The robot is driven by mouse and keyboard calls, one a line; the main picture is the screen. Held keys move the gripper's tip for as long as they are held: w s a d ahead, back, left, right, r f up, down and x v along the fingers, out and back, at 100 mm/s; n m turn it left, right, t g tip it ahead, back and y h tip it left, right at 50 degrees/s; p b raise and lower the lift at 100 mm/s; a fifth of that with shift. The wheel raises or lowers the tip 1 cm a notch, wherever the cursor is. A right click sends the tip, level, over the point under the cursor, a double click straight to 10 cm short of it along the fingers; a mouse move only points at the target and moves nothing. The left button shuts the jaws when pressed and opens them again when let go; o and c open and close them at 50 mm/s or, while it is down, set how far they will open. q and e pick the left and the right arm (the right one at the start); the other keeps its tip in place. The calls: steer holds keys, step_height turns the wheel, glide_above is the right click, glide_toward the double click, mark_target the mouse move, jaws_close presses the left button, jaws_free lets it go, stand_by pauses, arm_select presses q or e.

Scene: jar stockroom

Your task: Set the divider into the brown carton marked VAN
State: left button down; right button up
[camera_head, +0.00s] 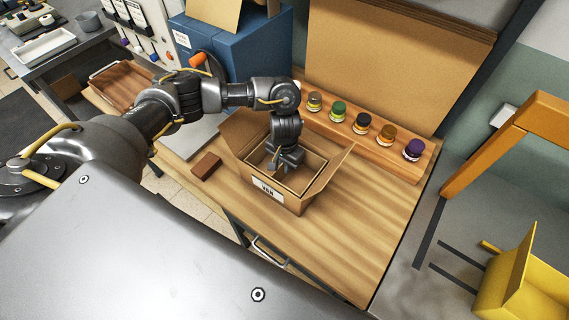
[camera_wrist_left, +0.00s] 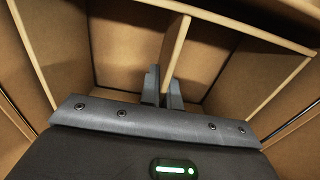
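The open brown carton (camera_head: 292,203) stands on the wooden bench, its flaps folded outward and a white VAN label (camera_head: 268,188) on its front. My left gripper (camera_head: 277,168) points down inside the carton opening. In the left wrist view, its fingers (camera_wrist_left: 164,92) sit on either side of a thin cardboard panel of the divider (camera_wrist_left: 177,48) and appear closed on it. The divider's crossing panels lie between the carton's walls. Its lower edges are hidden, so I cannot tell whether it touches the carton floor. My right gripper is not in view.
Several jars with coloured lids stand on a wooden rack (camera_head: 399,168) behind the carton. A small brown block (camera_head: 206,166) lies left of it. Blue cabinets (camera_head: 250,50) stand behind my left arm. The bench top (camera_head: 352,230) right of the carton is clear.

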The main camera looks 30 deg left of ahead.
arm_select(q)
steer(key=shift+f, duration=0.35)
steer(key=c, duration=1.6)
jaws_free()
steer(key=shift+r, duration=0.55)
step_height(320, 180, up, 12)
steer(key=shift+r+p, duration=0.1)
steer(key=shift+p, duration=0.4)
